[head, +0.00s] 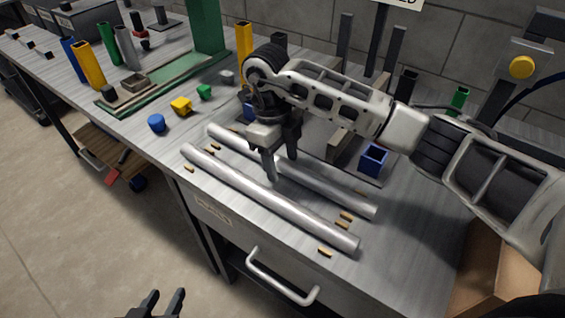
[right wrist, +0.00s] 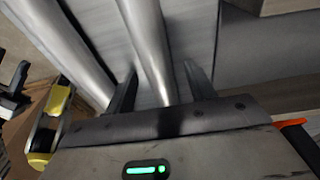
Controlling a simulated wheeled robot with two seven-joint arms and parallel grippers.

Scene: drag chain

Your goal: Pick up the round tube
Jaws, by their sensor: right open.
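Two long silver round tubes lie side by side on the workbench: a front tube (head: 265,195) near the edge and a back tube (head: 335,190) behind it. My right gripper (head: 282,165) points down over the back tube, open. In the right wrist view its fingers (right wrist: 160,88) stand on either side of the back tube (right wrist: 148,40), with gaps showing, and the front tube (right wrist: 62,42) lies outside them to the left. My left gripper (head: 164,299) is open and empty, at the bottom of the head view, in front of the bench.
Small brass pieces (head: 346,216) lie around the tubes. A blue square holder (head: 373,160) stands to the right. Blue, yellow and green blocks (head: 181,105) and a green fixture (head: 170,85) are to the left. A drawer handle (head: 283,280) sticks out of the bench front.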

